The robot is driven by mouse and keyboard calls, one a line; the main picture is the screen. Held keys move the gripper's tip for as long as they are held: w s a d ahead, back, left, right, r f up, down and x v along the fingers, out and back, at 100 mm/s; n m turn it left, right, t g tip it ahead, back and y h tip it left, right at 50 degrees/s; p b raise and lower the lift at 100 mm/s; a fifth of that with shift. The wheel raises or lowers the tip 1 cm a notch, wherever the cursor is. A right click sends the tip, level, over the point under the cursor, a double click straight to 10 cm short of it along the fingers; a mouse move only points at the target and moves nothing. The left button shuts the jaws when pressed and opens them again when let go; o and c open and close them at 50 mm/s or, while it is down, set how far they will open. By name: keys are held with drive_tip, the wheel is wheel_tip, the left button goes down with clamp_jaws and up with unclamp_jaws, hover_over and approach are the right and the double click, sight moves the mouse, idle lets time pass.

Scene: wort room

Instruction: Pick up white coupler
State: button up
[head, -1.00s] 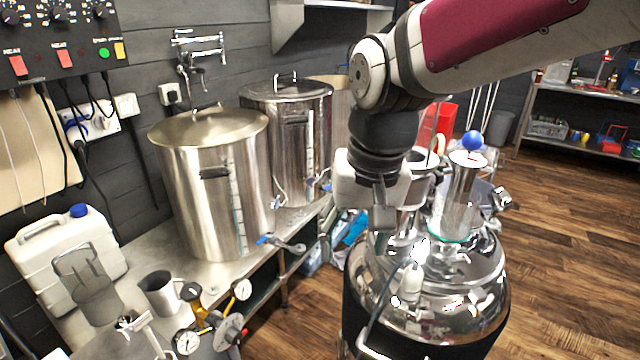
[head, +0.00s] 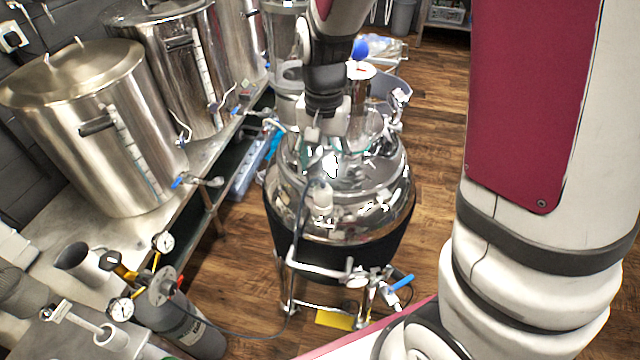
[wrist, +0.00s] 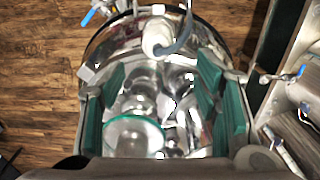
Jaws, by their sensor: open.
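The white coupler (head: 322,197) stands on the shiny domed lid of the steel vessel (head: 395,212), with a grey hose running from it. In the wrist view the coupler (wrist: 157,40) is at the top centre, beyond my fingertips. My gripper (wrist: 163,85) is open and empty, its green-padded fingers spread left and right over the lid. In the head view my gripper (head: 325,148) is above and behind the coupler, apart from it; its fingertips are hard to make out against the bright metal.
Steel pots (head: 95,130) stand on the bench at left. A gas cylinder with gauges (head: 190,325) is at lower left. The wooden floor (head: 425,130) right of the vessel is clear.

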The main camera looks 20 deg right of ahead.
sight(323, 186)
drive_tip(key=shift+s+a+f+p, duration=0.1)
drive_tip(key=shift+s+f+p, duration=0.05)
drive_tip(key=shift+f, duration=1)
drive_tip(key=shift+s+f+p, duration=0.1)
drive_tip(key=shift+s+f, duration=0.05)
drive_tip(key=shift+f, duration=1)
drive_tip(key=shift+s+a+f+p, duration=0.1)
drive_tip(key=shift+s+f+p, duration=0.05)
drive_tip(key=shift+f, duration=1)
drive_tip(key=c, duration=1.2)
